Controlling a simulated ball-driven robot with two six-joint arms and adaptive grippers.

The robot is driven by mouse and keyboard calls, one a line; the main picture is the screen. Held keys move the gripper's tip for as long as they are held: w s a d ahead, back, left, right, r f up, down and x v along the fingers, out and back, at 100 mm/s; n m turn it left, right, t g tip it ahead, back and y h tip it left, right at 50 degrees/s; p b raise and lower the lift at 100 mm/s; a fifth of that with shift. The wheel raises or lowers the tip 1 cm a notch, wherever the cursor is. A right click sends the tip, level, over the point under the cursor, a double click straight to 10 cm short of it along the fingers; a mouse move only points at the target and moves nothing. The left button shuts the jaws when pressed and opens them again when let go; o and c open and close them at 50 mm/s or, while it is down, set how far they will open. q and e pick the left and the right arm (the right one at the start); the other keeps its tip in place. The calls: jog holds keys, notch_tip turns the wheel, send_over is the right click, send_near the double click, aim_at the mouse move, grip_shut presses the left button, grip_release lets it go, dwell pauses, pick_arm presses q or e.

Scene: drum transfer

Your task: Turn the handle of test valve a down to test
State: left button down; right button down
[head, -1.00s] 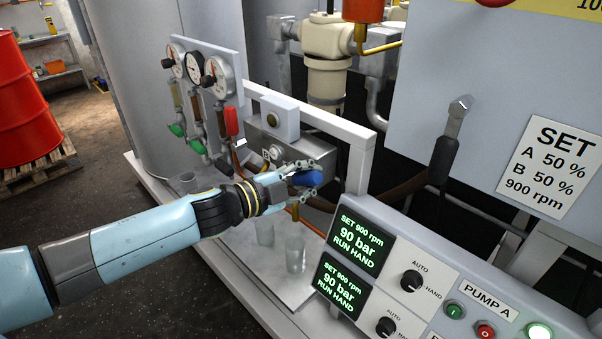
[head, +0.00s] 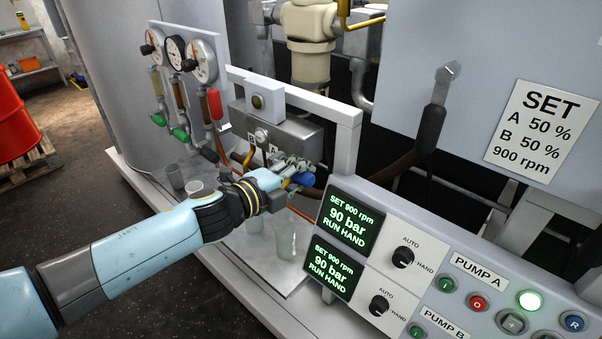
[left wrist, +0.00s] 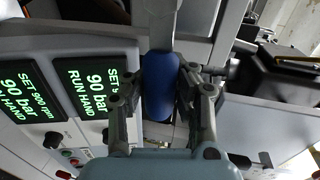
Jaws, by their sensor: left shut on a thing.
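The handle of test valve A is a blue grip (head: 305,179) at the right end of the grey valve block (head: 280,130), which carries the letters B and A. My left gripper (head: 296,170) is shut on this blue handle. In the left wrist view the blue handle (left wrist: 159,90) stands between the two fingers of the left gripper (left wrist: 160,95). The gripper hides part of the handle and its pivot. My right gripper is not in view.
Clear cups (head: 285,240) stand on the tray below the valve block. The pump control panel (head: 450,270), with green displays, is close on the right. Gauges (head: 175,52) are at upper left.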

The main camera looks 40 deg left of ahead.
pick_arm(q)
jog(key=shift+s+f, duration=0.25)
jog(key=shift+f, duration=0.25)
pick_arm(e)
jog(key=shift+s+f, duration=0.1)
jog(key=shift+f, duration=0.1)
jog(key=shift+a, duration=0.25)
pick_arm(q)
jog(key=c, duration=1.6)
grip_release()
jog(key=shift+a, duration=0.1)
jog(key=o, duration=0.5)
jog(key=shift+s+r, duration=0.2)
jog(key=shift+s, duration=0.05)
jog(key=shift+o, duration=0.4)
jog(key=shift+w, duration=0.1)
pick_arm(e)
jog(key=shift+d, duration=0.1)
